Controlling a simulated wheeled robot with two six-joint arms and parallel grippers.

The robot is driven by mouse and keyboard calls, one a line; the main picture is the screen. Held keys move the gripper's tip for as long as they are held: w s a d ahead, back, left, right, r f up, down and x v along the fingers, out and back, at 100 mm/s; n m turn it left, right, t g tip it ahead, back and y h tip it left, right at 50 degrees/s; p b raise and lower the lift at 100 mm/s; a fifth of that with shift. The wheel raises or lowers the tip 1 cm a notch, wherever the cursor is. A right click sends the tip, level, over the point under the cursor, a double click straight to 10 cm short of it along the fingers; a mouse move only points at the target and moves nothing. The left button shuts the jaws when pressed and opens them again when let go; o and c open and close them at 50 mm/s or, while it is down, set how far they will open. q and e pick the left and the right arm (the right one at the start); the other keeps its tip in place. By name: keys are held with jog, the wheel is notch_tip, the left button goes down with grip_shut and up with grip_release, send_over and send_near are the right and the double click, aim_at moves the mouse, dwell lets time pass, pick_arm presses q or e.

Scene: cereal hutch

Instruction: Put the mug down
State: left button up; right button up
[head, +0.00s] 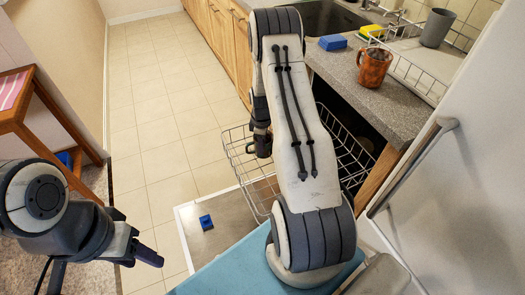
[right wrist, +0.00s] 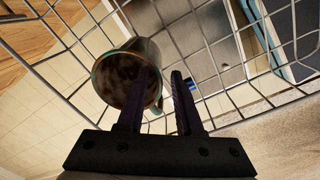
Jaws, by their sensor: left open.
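A dark brown mug with a greenish side (right wrist: 127,75) shows in the right wrist view, its round end facing the camera. Its handle shows in the gap between the fingers of my right gripper (right wrist: 158,90). The left finger overlaps the mug; the right finger stands apart from it. Wire of the dishwasher rack surrounds them. In the head view my right gripper (head: 262,143) is low over the rack (head: 235,160), partly hidden by my arm, and I cannot make out this mug there. My left gripper (head: 143,250) is open and empty at lower left.
A blue block (head: 206,222) lies on the open dishwasher door (head: 190,235). A wooden side table (head: 50,120) stands left. The tiled floor between is clear.

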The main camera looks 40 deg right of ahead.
notch_tip(320, 180, up, 7)
jog(key=shift+s+a+r, duration=0.1)
jog(key=shift+r, duration=0.1)
jog(key=s+a+r, duration=0.2)
jog(key=a+r, duration=0.3)
jog(key=a, duration=0.4)
jog(key=s+a+r, duration=0.2)
jog(key=a+r, duration=0.3)
jog(key=a, duration=0.4)
jog(key=s+a+r, duration=0.2)
jog(key=a+r, duration=0.4)
jog(key=a, duration=0.3)
jog(key=s+a+r, duration=0.2)
jog(key=s+a, duration=0.2)
jog(key=s, duration=0.5)
jog(key=s+a+r+y, duration=0.1)
jog(key=s+a, duration=0.3)
jog(key=s, duration=0.6)
jog(key=shift+s+a+r+m, duration=0.2)
jog(key=shift+s+r+m, duration=0.15)
jog(key=shift+r, duration=0.4)
